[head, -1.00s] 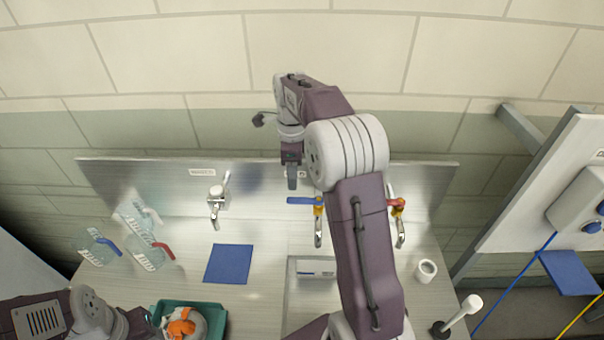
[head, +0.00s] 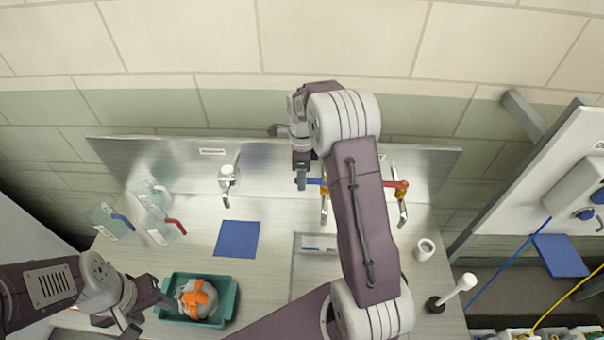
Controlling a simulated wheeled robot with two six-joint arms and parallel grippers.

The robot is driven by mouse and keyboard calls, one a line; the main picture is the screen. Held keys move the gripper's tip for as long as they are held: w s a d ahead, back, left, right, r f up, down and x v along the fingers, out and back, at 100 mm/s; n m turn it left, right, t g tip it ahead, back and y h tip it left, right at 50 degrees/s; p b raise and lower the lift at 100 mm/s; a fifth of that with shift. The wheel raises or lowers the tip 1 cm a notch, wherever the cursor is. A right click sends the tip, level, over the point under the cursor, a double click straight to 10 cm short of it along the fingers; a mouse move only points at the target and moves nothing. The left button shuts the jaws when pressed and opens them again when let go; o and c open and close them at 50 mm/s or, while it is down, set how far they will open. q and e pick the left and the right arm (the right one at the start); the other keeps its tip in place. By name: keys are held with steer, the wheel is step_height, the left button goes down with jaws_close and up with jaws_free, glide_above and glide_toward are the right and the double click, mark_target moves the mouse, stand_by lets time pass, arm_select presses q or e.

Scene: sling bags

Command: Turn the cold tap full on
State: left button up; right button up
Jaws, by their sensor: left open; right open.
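The cold tap (head: 324,208) stands at the back of the worktop, with a yellow body, a chrome spout and a blue lever (head: 315,181) pointing left. My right gripper (head: 301,182) points down at the left end of the blue lever. It looks very close to it; whether they touch I cannot tell. My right arm hides part of the tap's right side. The red-levered tap (head: 401,200) is to the right. My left gripper (head: 145,318) is open and empty at the lower left, beside the green tray.
A green tray (head: 232,302) holds a grey and orange item (head: 198,298). A blue cloth (head: 237,239), jugs (head: 158,217), a chrome tap (head: 228,181), a white cup (head: 425,249) and a white-handled brush (head: 455,291) are around. A metal splashback (head: 270,165) stands behind.

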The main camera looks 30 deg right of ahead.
steer(key=shift+d, duration=0.15)
jaws_close()
stand_by(1.3)
